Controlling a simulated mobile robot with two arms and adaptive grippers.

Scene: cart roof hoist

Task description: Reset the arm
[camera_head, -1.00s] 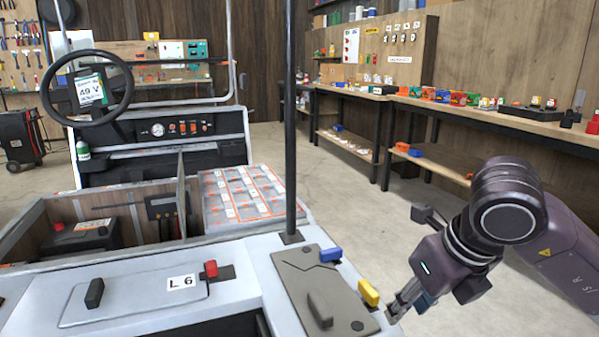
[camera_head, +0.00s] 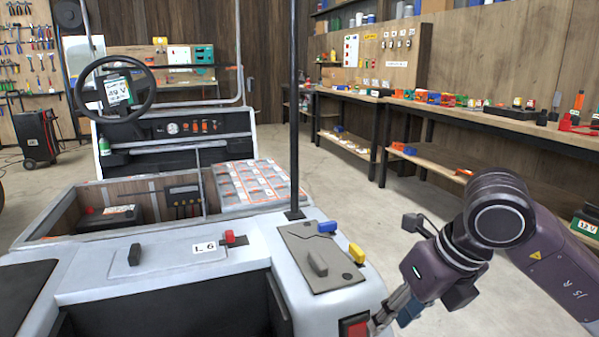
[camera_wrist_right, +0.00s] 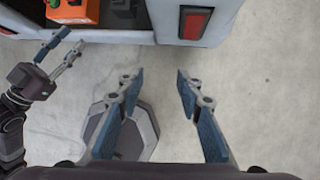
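My right gripper (camera_head: 376,322) is low at the right of the head view, beside the cart's near right corner. In the right wrist view my right gripper (camera_wrist_right: 157,78) has its two blue-padded fingers well apart, with only bare floor between them. My left gripper (camera_wrist_right: 66,46) shows at the upper left of the right wrist view, its fingers apart with nothing seen between them, near the cart's edge. It is not in the head view. The white cart (camera_head: 190,273) fills the left and middle of the head view, with a grey panel (camera_head: 325,272) at its near right corner.
A red light (camera_head: 354,327) sits on the cart's corner, close to my right gripper; it also shows in the wrist view (camera_wrist_right: 193,22). A dark post (camera_head: 294,120) rises from the cart. A workbench (camera_head: 470,120) runs along the right wall. The floor (camera_head: 390,215) between is clear.

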